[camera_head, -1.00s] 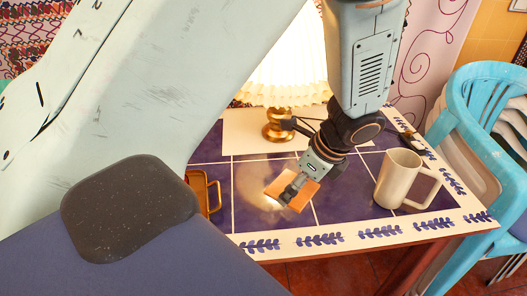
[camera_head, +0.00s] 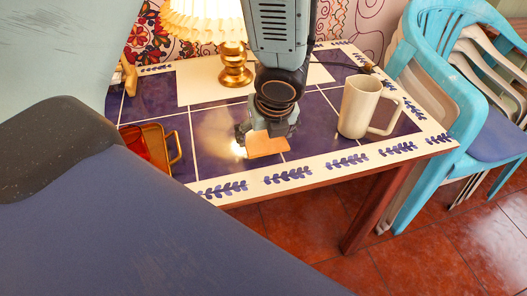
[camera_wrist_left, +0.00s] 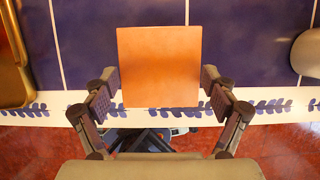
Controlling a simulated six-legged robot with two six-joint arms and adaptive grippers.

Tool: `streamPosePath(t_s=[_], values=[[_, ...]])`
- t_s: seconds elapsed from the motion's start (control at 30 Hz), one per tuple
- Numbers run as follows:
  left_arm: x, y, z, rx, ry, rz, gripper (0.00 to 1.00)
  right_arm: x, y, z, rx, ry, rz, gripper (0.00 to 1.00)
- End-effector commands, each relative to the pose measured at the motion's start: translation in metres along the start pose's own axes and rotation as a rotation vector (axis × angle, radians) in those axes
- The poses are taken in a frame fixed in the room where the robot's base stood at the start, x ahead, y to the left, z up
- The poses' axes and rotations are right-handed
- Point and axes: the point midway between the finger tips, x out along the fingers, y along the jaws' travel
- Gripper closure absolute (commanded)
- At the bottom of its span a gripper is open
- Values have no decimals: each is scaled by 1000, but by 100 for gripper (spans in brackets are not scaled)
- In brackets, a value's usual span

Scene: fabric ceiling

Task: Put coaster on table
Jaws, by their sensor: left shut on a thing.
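The coaster (camera_head: 266,145) is a square orange-tan piece. My left gripper (camera_head: 265,132) is shut on it, with one finger at each side edge, as the left wrist view shows: the coaster (camera_wrist_left: 160,66) sits between the fingers (camera_wrist_left: 160,88). The coaster is over the near part of the table (camera_head: 208,155), which has dark blue tiles and a white border with blue leaves. Whether it touches the tiles is hard to tell. My right gripper is not in view.
A cream mug (camera_head: 358,108) stands right of the gripper. A tan tray or holder (camera_head: 163,148) with a red item is at the left. A lamp with a gold base (camera_head: 235,68) stands behind. Blue and white chairs (camera_head: 455,75) are at the right.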

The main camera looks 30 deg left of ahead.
Motion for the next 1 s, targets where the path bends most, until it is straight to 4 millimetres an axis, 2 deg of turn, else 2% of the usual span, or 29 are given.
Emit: streamPosePath(t_s=[0.03, 0.27, 0.6, 1.0], values=[[5, 0, -2, -1, 0, -1, 56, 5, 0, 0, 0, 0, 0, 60], [10, 0, -4, 0, -1, -1, 56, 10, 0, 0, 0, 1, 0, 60], [42, 0, -17, -1, -1, 0, 56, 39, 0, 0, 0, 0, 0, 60], [44, 0, -18, -1, -1, 0, 56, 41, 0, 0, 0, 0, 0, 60]])
